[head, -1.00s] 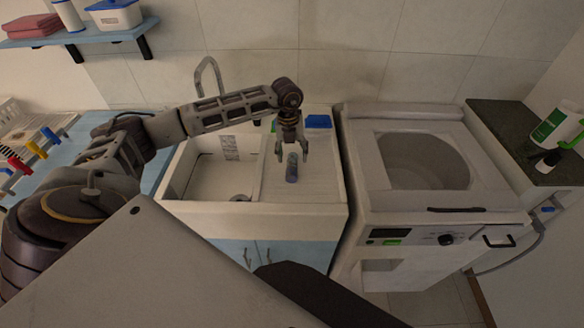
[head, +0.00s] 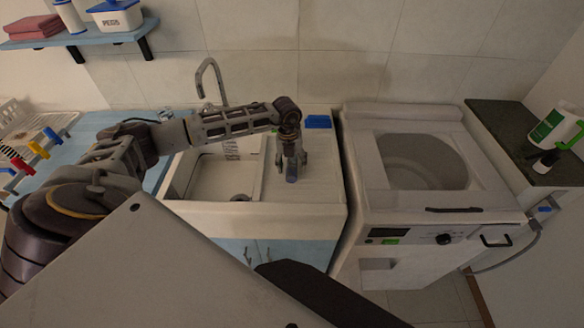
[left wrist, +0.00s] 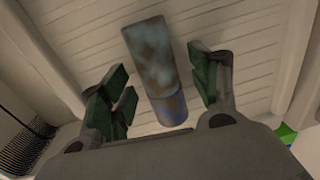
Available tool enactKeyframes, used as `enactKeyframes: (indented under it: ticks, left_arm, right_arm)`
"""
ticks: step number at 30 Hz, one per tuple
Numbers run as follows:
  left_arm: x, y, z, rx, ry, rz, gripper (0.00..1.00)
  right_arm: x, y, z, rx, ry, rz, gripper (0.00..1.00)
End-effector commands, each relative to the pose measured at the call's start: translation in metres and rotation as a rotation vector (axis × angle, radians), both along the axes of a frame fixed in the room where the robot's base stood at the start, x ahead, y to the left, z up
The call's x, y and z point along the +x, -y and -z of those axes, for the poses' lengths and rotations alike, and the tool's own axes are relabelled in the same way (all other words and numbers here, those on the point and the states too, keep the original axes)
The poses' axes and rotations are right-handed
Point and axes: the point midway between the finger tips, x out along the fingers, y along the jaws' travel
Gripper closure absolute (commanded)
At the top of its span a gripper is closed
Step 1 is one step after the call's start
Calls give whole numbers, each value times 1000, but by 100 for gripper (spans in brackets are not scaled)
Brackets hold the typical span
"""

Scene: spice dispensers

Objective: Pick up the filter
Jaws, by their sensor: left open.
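The filter looks to be the small grey-blue mottled cylinder (head: 291,175) on the ridged drainboard (head: 320,185) beside the sink basin. In the left wrist view the cylinder (left wrist: 158,70) lies between the green-padded fingers, with a visible gap on each side. My left gripper (head: 292,163) is open and low over the drainboard, its fingers at either side of the cylinder; its fingers also show in the left wrist view (left wrist: 157,75). The fingers hide part of the cylinder in the head view. My right gripper is not in view.
The sink basin (head: 215,180) is left of the drainboard, with a tall faucet (head: 211,75) behind. A blue item (head: 319,122) lies at the drainboard's back. A washing machine (head: 430,215) stands right; a shelf (head: 90,34) hangs at upper left.

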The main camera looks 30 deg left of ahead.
Motion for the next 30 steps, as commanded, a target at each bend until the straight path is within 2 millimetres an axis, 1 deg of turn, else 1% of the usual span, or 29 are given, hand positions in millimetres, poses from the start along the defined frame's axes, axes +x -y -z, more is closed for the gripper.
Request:
enactKeyframes:
  ticks: [7, 8, 19, 20, 26, 30]
  left_arm:
    - [0, 0, 0, 0, 0, 0, 38]
    - [0, 0, 0, 0, 0, 0, 39]
    - [0, 0, 0, 0, 0, 0, 87]
    - [0, 0, -1, 0, 0, 0, 88]
    - [0, 0, -1, 0, 0, 0, 88]
    - [0, 0, -4, 0, 1, -1, 88]
  right_arm:
    - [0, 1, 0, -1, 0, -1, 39]
    - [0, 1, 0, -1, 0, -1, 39]
    - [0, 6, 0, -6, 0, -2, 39]
    - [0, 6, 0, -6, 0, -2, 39]
    - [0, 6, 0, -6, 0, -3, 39]
    - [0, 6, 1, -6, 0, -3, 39]
